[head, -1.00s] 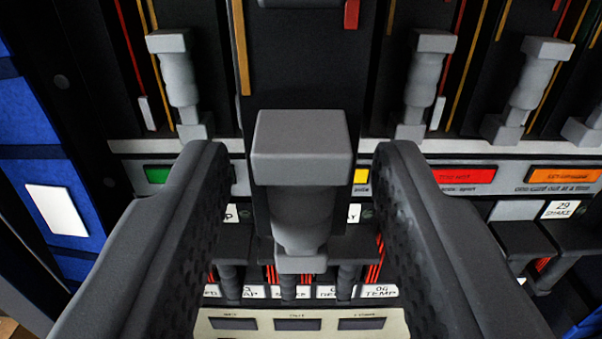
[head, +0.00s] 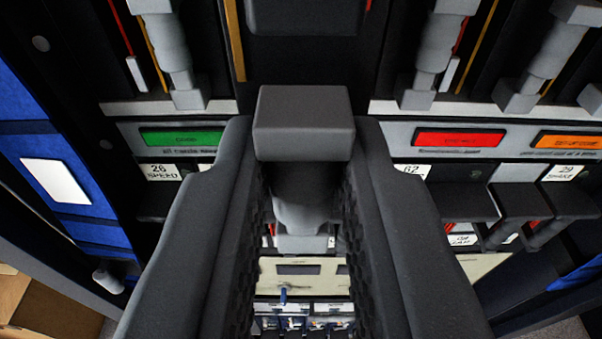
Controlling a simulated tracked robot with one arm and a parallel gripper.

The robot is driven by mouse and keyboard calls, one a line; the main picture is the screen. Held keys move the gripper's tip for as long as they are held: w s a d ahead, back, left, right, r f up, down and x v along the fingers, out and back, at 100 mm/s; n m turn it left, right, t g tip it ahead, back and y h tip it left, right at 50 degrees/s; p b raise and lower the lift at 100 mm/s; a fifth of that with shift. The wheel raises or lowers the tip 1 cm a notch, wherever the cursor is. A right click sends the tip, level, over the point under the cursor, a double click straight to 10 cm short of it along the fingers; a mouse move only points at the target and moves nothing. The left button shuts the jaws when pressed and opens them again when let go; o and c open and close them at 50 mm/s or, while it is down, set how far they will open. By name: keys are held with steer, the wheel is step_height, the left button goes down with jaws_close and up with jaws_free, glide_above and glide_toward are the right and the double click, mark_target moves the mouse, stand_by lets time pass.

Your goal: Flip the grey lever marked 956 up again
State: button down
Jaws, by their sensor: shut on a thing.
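A grey lever (head: 303,125) with a block-shaped head stands in the middle of the head view, on a dark panel. No 956 marking can be read on it. My gripper (head: 303,165) has one dark finger on each side of this lever and is shut on it. The lever's neck shows below its head, between the fingers. The fingers hide parts of the panel at both sides.
Other grey levers stand close by at upper left (head: 167,50) and upper right (head: 437,50). A green label (head: 182,138), a red label (head: 459,139) and an orange label (head: 567,141) line the panel. Dark ledges jut out at right (head: 545,200). A blue panel (head: 30,120) is at left.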

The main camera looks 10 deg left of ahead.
stand_by(0.3)
steer(key=c, duration=1.3)
jaws_free()
steer(key=shift+c, duration=0.2)
steer(key=shift+s, duration=0.1)
steer(key=b+v, duration=0.2)
steer(key=v, duration=1.1)
steer(key=shift+s+d+b, duration=0.15)
steer(key=shift+s+b, duration=0.05)
steer(key=shift+b, duration=0.1)
steer(key=shift+r, duration=0.1)
steer(key=shift+r, duration=0.1)
